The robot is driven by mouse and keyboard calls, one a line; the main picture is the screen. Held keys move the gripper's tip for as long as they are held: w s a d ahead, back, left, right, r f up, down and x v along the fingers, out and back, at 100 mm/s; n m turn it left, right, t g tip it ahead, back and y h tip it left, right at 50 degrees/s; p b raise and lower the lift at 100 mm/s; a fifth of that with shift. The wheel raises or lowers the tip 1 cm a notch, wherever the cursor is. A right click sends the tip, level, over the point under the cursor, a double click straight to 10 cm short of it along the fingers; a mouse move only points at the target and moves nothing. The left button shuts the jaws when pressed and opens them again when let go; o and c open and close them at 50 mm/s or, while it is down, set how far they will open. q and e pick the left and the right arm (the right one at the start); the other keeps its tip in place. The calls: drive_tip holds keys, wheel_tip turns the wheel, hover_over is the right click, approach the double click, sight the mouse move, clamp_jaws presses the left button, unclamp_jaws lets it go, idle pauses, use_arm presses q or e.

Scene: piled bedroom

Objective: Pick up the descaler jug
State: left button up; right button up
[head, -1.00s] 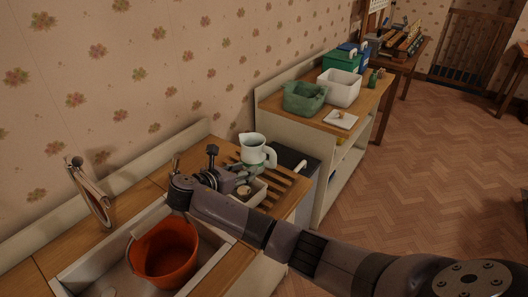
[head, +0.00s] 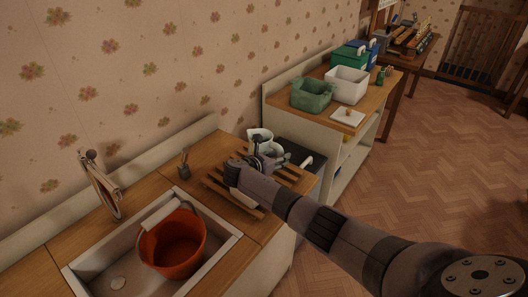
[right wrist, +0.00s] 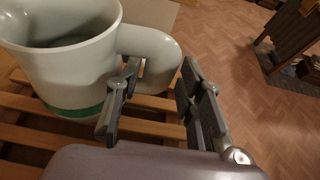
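The descaler jug (head: 262,136) is a pale grey-green jug, standing upright on the slatted wooden rack beside the sink. In the head view my right gripper and wrist cover its lower part. In the right wrist view the jug (right wrist: 75,75) fills the upper left, with a dark green band low on its body. Its thick loop handle (right wrist: 165,48) points toward my right gripper (right wrist: 160,105). The gripper's two fingers are spread apart, one near the jug's body and one to the right of the handle. Contact cannot be told. My left gripper is not in view.
An orange bucket (head: 175,244) stands in the sink (head: 108,268). A slatted rack (head: 217,188) lies under my right arm. Beyond it, a shelf unit holds a green bin (head: 313,94), a white bin (head: 347,84) and a small plate (head: 347,117). The floor at right is clear.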

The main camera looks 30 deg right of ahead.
drive_tip(key=shift+x, duration=1)
drive_tip(key=shift+w+a, duration=0.1)
clamp_jaws()
drive_tip(key=shift+w+r, duration=0.1)
